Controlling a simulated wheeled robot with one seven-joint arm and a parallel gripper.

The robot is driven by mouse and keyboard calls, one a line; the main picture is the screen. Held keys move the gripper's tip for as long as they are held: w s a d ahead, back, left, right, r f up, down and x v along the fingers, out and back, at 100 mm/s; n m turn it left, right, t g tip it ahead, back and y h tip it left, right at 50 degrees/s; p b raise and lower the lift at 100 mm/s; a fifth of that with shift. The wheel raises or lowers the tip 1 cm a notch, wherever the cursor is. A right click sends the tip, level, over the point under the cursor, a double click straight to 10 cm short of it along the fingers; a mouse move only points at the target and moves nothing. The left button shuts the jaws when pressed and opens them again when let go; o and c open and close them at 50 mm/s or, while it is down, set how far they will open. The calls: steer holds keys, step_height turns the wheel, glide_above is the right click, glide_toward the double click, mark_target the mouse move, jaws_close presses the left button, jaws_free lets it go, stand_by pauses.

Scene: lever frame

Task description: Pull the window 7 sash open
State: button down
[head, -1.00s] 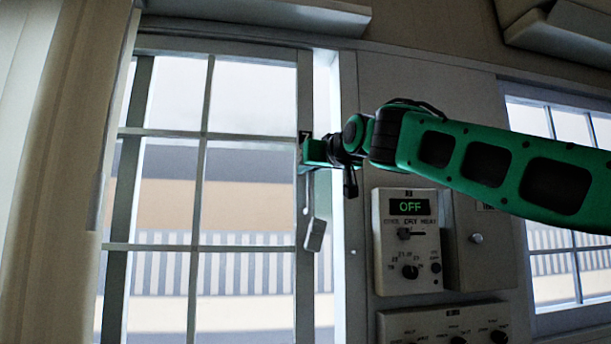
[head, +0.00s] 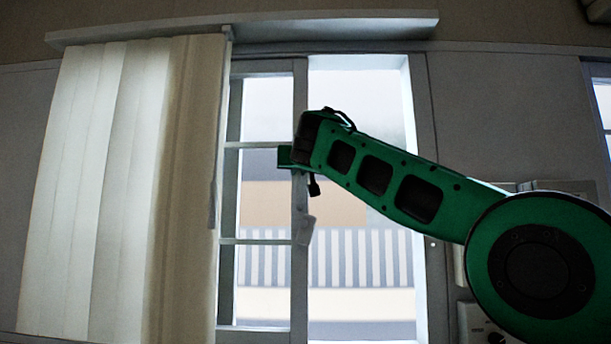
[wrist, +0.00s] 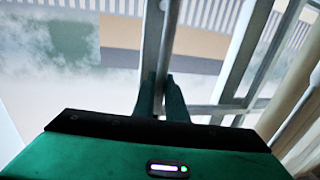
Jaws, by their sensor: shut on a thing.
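The window 7 sash (head: 299,270) is a pale framed pane with crossbars in the head view, slid left with a wide open gap to its right. My gripper (wrist: 161,92) is at the sash's right upright, partly hidden by my green arm in the head view. In the wrist view its two fingers are shut on a narrow upright grey bar of the sash (wrist: 153,40); whether this is the handle or the frame edge I cannot tell. A small pale latch-like piece (head: 306,230) hangs below the gripper. The number tag is hidden now.
A cream vertical blind (head: 110,190) hangs at left, overlapping the sash's left side. The right window jamb (head: 425,200) stands beyond the gap. Control boxes (head: 480,325) are partly hidden behind my arm at lower right. Another window shows at the far right edge.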

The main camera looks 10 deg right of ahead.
steer(key=shift+w+a, duration=0.2)
steer(key=shift+a, duration=0.65)
steer(key=shift+w+a, duration=0.2)
steer(key=shift+a, duration=0.7)
steer(key=shift+w+a, duration=0.2)
steer(key=shift+a, duration=0.65)
steer(key=shift+f, duration=0.1)
steer(key=c, duration=1.8)
jaws_free()
steer(key=shift+s+a, duration=0.15)
steer(key=shift+d, duration=0.2)
glide_toward(279, 173)
steer(key=s, duration=0.6)
steer(key=shift+w+a, duration=0.15)
steer(key=shift+a, duration=0.15)
